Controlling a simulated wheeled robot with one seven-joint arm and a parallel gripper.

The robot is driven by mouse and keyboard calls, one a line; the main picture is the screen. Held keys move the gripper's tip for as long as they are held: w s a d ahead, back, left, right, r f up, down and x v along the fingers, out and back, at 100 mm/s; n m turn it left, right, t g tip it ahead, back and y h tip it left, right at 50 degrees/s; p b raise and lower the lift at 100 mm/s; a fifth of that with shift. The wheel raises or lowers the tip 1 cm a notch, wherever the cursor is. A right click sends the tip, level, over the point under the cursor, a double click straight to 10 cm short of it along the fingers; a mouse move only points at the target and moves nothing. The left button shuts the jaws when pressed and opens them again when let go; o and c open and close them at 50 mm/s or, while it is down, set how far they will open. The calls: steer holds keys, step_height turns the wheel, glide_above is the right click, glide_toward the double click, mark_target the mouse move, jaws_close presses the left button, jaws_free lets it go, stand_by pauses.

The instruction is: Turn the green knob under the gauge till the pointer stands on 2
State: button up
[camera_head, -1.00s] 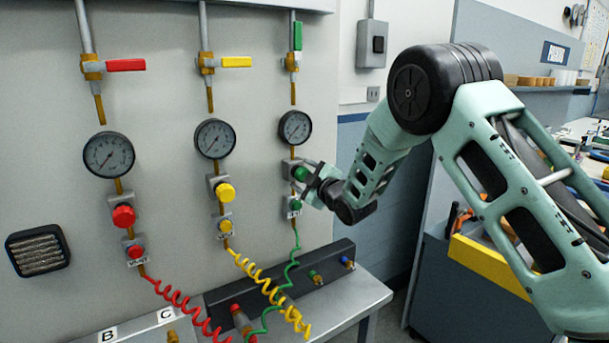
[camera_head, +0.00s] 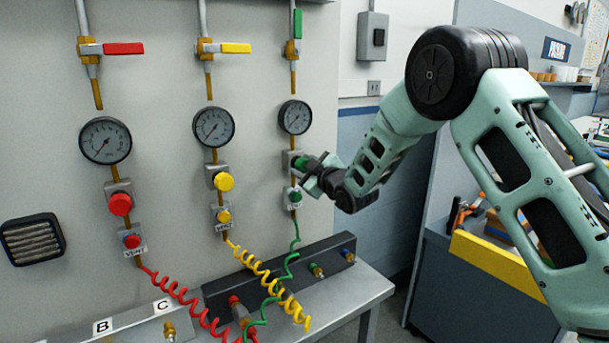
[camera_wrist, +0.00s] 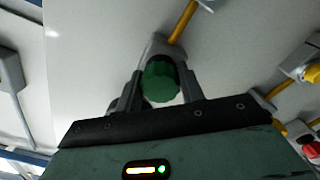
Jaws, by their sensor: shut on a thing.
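The green knob (camera_head: 300,163) sits on its regulator under the rightmost gauge (camera_head: 295,117). My gripper (camera_head: 312,173) reaches it from the right in the head view and is shut on it. In the wrist view the green knob (camera_wrist: 161,82) lies between the two fingers of my gripper (camera_wrist: 160,90). The gauge's pointer is too small to read against its numbers; it seems to slant toward the lower left. The gauge face does not show in the wrist view. A smaller green knob (camera_head: 294,196) sits below the regulator.
To the left stand a yellow knob (camera_head: 223,181) and a red knob (camera_head: 120,204) under their own gauges. A green coiled hose (camera_head: 287,262) hangs below the green line to a black manifold (camera_head: 335,251). A grey switch box (camera_head: 372,37) is on the wall at upper right.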

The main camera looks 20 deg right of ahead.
steer(key=m+b, duration=0.1)
steer(key=m, duration=0.1)
steer(key=m+b, duration=0.1)
steer(key=b, duration=0.1)
steer(key=m+b, duration=0.2)
steer(key=shift+f+m, duration=0.3)
steer(key=m+b, duration=0.2)
steer(key=m, duration=0.2)
steer(key=shift+r+m+b, duration=0.15)
steer(key=shift+m+b, duration=0.15)
steer(key=shift+m, duration=0.4)
steer(key=o, duration=1)
steer(key=shift+r, duration=0.1)
steer(key=b+v, duration=0.3)
steer(key=v, duration=1.4)
steer(key=shift+s, duration=0.2)
